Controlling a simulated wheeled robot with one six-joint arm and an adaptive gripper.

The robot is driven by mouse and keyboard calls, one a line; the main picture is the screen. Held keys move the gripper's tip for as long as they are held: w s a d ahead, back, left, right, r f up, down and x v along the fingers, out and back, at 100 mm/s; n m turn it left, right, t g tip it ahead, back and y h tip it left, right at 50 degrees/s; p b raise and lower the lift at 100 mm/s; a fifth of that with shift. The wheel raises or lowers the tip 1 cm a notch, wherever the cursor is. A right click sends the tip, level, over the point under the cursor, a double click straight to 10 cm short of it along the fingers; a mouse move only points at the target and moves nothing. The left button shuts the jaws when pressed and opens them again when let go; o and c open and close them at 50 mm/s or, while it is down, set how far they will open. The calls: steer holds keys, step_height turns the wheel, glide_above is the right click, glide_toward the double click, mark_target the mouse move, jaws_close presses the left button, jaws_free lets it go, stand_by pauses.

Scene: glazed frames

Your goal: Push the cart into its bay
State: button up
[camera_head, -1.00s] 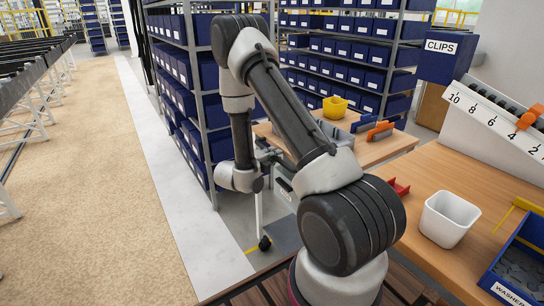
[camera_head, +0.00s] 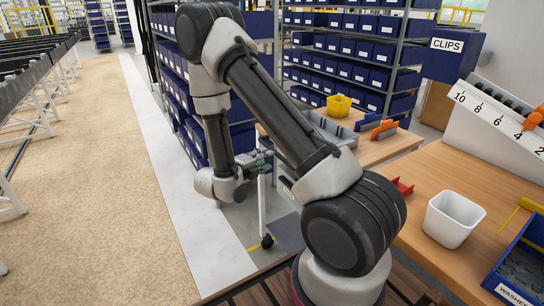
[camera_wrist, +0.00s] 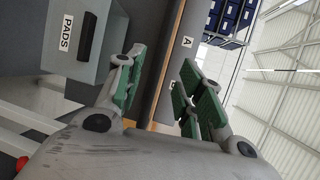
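The cart (camera_head: 385,150) has a wooden top. A white leg (camera_head: 262,205) with a black caster stands below its near left side, partly hidden by my arm. A grey drawer box with a PADS label (camera_wrist: 66,33) and a black handle shows in the wrist view. It seems to hang under the cart's top. My gripper (camera_head: 257,160) is at the cart's near left end, partly hidden by my wrist. In the wrist view my gripper (camera_wrist: 160,85) has its green-padded fingers apart. A panel edge with an A label (camera_wrist: 187,42) lies beyond the fingers. Contact cannot be told.
A dark grey floor patch (camera_head: 286,232) and a short yellow floor line (camera_head: 262,245) lie near the caster. Shelving with blue bins stands behind. A wooden bench (camera_head: 465,185) with a white tub (camera_head: 453,218) is at right. Open floor (camera_head: 95,190) lies at left.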

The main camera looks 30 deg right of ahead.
steer(key=shift+v, duration=1.45)
steer(key=s+d+r+m+g+y, duration=0.25)
steer(key=s+m+g, duration=0.45)
steer(key=m, duration=0.5)
steer(key=s+d+r+m+g+y, duration=0.2)
steer(key=s+r+m+g, duration=0.2)
steer(key=s+m, duration=0.65)
steer(key=s+a+r+m+t+y, duration=0.3)
steer(key=s+r+m+t+y, duration=0.1)
steer(key=r+m, duration=0.4)
steer(key=s+a+r+m+t+y, duration=0.3)
steer(key=s+r+m+t+y, duration=0.2)
steer(key=r+m, duration=0.4)
steer(key=shift+s+r+y, duration=0.2)
steer(key=shift+r+y, duration=0.45)
steer(key=shift+r, duration=0.3)
